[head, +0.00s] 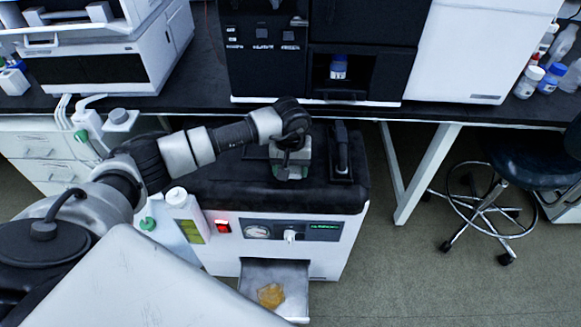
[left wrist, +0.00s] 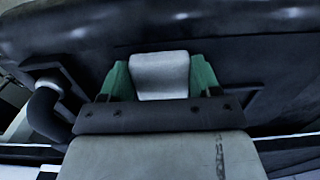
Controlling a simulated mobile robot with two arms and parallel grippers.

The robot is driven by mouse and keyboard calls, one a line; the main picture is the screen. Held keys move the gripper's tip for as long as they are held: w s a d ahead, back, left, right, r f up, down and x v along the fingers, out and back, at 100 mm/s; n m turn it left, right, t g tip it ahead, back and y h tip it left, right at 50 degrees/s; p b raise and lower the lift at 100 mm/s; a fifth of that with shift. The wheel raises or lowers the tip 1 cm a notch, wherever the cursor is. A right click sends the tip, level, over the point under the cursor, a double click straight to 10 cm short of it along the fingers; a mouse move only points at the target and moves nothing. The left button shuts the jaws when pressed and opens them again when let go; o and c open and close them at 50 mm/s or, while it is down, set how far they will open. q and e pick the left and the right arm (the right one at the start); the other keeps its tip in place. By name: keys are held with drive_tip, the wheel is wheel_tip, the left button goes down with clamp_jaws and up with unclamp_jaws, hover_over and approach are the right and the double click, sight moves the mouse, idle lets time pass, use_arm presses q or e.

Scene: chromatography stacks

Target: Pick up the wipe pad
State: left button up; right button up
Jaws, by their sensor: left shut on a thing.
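My left gripper (head: 290,170) is over the black top of the white pump unit in the head view. In the left wrist view its two green fingers (left wrist: 161,82) are shut on the wipe pad (left wrist: 160,70), a pale grey-white block held between them. Black surface lies behind the pad. In the head view the wrist and fingers hide most of the pad, and I cannot tell whether it still touches the top. My right gripper is in neither view.
A black handle-like part (head: 342,155) stands just right of my left gripper. A white bottle (head: 184,207) is at the unit's left. A low tray (head: 298,300) in front holds an amber patch (head: 270,295). A stool (head: 532,160) stands right; instruments line the bench behind.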

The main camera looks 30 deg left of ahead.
sight(293, 170)
use_arm(q)
drive_tip(key=r, duration=0.4)
drive_tip(key=shift+w+d+r, duration=0.1)
drive_tip(key=shift+d+r, duration=0.1)
drive_tip(key=shift+d, duration=0.15)
drive_tip(key=w+d+r, duration=0.1)
drive_tip(key=d+r, duration=0.2)
drive_tip(key=d, duration=0.2)
drive_tip(key=w+d+r+b, duration=0.1)
drive_tip(key=d+r, duration=0.2)
drive_tip(key=d, duration=0.2)
drive_tip(key=shift+w+d+r, duration=0.25)
drive_tip(key=shift+d, duration=0.1)
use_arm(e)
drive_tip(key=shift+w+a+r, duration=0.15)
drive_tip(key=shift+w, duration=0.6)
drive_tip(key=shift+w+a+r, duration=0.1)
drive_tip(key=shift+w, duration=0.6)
